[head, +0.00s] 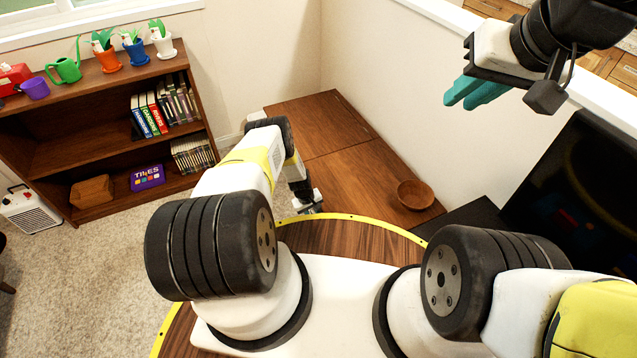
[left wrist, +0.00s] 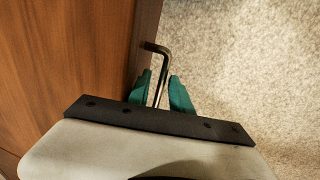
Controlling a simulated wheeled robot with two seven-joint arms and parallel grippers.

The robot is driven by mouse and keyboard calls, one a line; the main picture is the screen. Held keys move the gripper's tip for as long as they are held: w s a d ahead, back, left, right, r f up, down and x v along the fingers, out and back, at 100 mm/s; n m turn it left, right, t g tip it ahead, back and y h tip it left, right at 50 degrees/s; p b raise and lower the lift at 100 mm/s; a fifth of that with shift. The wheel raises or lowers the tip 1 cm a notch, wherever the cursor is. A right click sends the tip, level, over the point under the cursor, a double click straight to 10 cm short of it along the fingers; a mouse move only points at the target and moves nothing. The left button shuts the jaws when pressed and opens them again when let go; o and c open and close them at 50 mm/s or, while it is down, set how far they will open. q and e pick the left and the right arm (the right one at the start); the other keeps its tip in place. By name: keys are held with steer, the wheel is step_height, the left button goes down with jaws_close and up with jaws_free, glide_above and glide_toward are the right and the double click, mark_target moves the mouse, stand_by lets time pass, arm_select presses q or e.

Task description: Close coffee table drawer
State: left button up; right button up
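The wooden coffee table (head: 345,170) stands against the back wall in the head view. Its drawer cannot be told apart from the table there. In the left wrist view a bent metal handle (left wrist: 156,47) sticks out beside the edge of the brown wood (left wrist: 70,60). My left gripper (left wrist: 162,85) is around the handle, with its teal fingers apart on either side of it. In the head view my left gripper (head: 308,200) is low at the table's left edge, partly hidden by my arm. My right gripper (head: 475,93) is raised at the upper right, away from the table; nothing shows in it.
A wooden bowl (head: 415,194) sits on the table's right part. A bookshelf (head: 60,160) with potted plants, books and boxes stands at the left. A white heater (head: 30,212) is on the floor. Carpet (head: 110,270) between shelf and table is clear. A dark screen (head: 580,200) is at the right.

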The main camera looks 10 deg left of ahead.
arm_select(q)
steer(key=shift+r, duration=0.1)
step_height(320, 180, up, 8)
steer(key=a, duration=0.1)
steer(key=shift+s+f, duration=0.25)
steer(key=shift+s, duration=0.15)
steer(key=shift+a, duration=0.15)
